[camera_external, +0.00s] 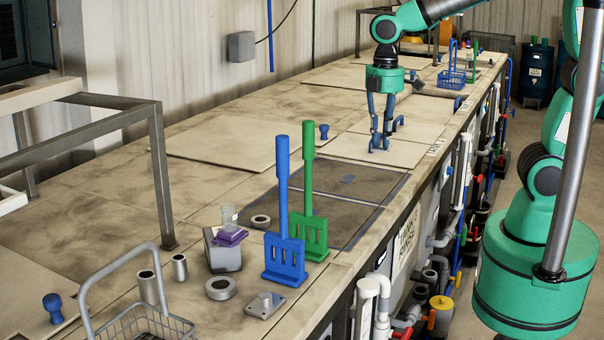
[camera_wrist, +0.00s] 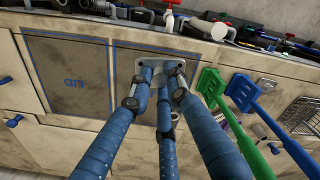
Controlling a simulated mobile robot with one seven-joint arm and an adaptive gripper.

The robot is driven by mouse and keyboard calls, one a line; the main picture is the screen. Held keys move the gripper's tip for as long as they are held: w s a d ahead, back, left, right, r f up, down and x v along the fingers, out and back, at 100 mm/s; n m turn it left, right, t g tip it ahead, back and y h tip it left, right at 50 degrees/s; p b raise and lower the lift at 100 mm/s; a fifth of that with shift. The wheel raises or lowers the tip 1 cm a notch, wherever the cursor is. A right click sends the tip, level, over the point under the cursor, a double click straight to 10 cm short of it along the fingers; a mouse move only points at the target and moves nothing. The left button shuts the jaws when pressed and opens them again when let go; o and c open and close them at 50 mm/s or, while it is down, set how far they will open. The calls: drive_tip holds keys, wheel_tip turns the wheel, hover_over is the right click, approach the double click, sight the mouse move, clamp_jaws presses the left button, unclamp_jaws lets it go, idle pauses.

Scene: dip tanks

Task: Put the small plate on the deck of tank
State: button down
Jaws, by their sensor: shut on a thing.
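My gripper (camera_external: 379,146) points down, its blue fingers closed on a small pale metal plate (camera_wrist: 151,68). In the wrist view the plate lies flat between the fingertips, with small holes showing near its corners; the fingers hide much of it. In the external view only a little of the plate shows at the fingertips, low over the pale panels of the tank deck (camera_external: 405,155), just beyond the dark panel. I cannot tell whether it touches the deck. The dark blue-edged panel (camera_external: 350,182) also shows in the wrist view (camera_wrist: 75,72), marked LID.
A green paddle (camera_external: 308,190) and a blue paddle (camera_external: 283,225) stand upright nearer the camera. Around them are a grey block (camera_external: 222,252), a metal ring (camera_external: 220,287) and another square plate (camera_external: 265,305). A wire basket (camera_external: 140,325) stands front left. Pipes line the deck's right side.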

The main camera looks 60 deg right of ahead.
drive_tip(key=w+a+r+p, duration=0.1)
drive_tip(key=w+a, duration=0.1)
drive_tip(key=a, duration=1)
drive_tip(key=w+a+p, duration=0.2)
drive_tip(key=w+a, duration=0.1)
drive_tip(key=a, duration=0.8)
drive_tip(key=s+a+f+p, duration=0.1)
drive_tip(key=s+a, duration=0.2)
drive_tip(key=a, duration=0.8)
drive_tip(key=s+a+f+p, duration=0.1)
drive_tip(key=s+a, duration=0.2)
drive_tip(key=a, duration=0.7)
drive_tip(key=f, duration=1.8)
drive_tip(key=shift+w+f, duration=0.1)
drive_tip(key=shift+w, duration=0.15)
drive_tip(key=shift+w+a, duration=0.1)
drive_tip(key=shift+a, duration=0.05)
drive_tip(key=p, duration=0.2)
hover_over(238, 335)
drive_tip(key=shift+f, duration=0.75)
drive_tip(key=shift+f+p, duration=0.65)
drive_tip(key=shift+f, duration=1.1)
drive_tip(key=shift+f, duration=0.1)
